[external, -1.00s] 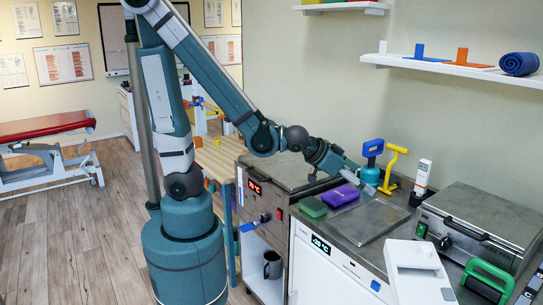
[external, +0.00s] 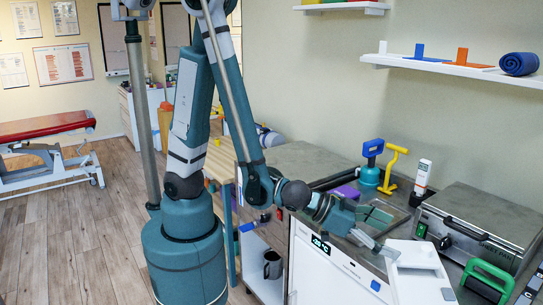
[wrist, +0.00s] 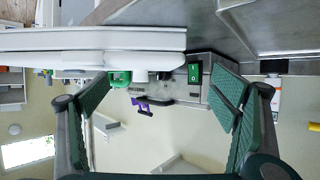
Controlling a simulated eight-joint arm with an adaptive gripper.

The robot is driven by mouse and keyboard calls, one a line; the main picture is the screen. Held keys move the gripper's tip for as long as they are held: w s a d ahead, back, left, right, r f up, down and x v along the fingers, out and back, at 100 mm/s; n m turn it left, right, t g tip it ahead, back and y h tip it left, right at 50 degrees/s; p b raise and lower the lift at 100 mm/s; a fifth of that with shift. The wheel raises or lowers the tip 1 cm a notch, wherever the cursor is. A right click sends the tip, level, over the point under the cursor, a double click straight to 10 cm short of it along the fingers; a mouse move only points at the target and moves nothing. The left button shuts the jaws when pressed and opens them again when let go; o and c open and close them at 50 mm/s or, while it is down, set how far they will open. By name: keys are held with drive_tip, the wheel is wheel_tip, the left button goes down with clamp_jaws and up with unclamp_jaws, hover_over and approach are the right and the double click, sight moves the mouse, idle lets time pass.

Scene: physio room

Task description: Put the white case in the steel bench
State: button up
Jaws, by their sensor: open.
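The white case (external: 415,262) is a pale, boxy item with a small grey patch on top, at the front edge of the steel bench (external: 405,222) in the external view. It runs down to the bottom of the picture. My gripper (external: 385,232) is open and empty beside its left end; one fingertip overlaps the case's corner, and I cannot tell if they touch. In the wrist view a white slab, apparently the case (wrist: 90,42), crosses the upper left, with my gripper's fingers (wrist: 165,110) spread wide below it. My wrist hides part of the bench.
A grey metal unit (external: 480,228) and a green handle (external: 487,280) stand right of the case. A white bottle (external: 421,180), a yellow handle (external: 392,168) and a blue-topped tool (external: 371,165) stand at the back. A purple block (external: 345,191) lies behind my wrist. A shelf (external: 450,68) hangs above.

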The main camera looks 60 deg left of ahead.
sight(413, 252)
drive_tip(key=shift+s+d+f, duration=0.25)
drive_tip(key=shift+s+d, duration=0.5)
drive_tip(key=shift+s, duration=0.1)
drive_tip(key=shift+w, duration=0.1)
drive_tip(key=shift+b+x, duration=0.3)
drive_tip(key=shift+x, duration=0.95)
drive_tip(key=shift+b+x, duration=0.7)
drive_tip(key=shift+x, duration=1.9)
drive_tip(key=shift+d+r, duration=0.1)
drive_tip(key=shift+d, duration=0.05)
drive_tip(key=c, duration=1.2)
drive_tip(key=shift+r, duration=0.25)
